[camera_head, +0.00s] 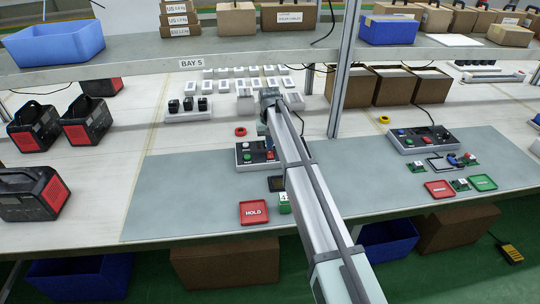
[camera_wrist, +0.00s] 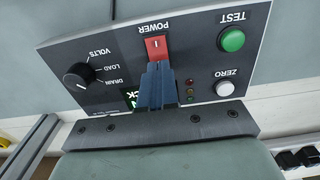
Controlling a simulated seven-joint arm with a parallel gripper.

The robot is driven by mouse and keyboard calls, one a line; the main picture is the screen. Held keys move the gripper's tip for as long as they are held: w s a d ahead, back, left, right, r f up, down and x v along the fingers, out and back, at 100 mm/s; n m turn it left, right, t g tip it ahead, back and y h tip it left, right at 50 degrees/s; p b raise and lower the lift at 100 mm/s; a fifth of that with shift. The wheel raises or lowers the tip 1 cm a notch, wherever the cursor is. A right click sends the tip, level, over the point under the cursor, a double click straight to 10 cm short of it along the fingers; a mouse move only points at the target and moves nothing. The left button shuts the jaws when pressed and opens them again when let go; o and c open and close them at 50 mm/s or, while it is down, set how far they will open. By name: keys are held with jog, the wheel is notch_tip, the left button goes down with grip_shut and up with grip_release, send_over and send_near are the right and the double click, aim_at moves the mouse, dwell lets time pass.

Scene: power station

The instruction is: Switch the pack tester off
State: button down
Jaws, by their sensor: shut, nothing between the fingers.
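The pack tester (camera_head: 245,158) is a grey box with a dark sloped panel on the blue-grey mat, partly hidden by my arm. In the wrist view its panel (camera_wrist: 110,55) appears upside down. The red POWER rocker switch (camera_wrist: 156,43) shows a white line mark on its visible end. My gripper (camera_wrist: 157,66) is shut and empty, with its blue fingertips at the rocker and covering part of it. I cannot tell whether they touch. The fingers also hide part of a lit green display (camera_wrist: 131,97). In the head view the fingertips are hard to make out.
The panel also holds a green TEST button (camera_wrist: 232,40), a white ZERO button (camera_wrist: 224,88) and a black knob (camera_wrist: 78,76). A second tester (camera_head: 420,139) stands right. A red HOLD tray (camera_head: 254,212) lies in front. A shelf post (camera_head: 342,75) rises behind my arm.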

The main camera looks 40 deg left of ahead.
jog(key=shift+f, duration=0.8)
dwell(0.5)
jog(key=shift+r, duration=3.55)
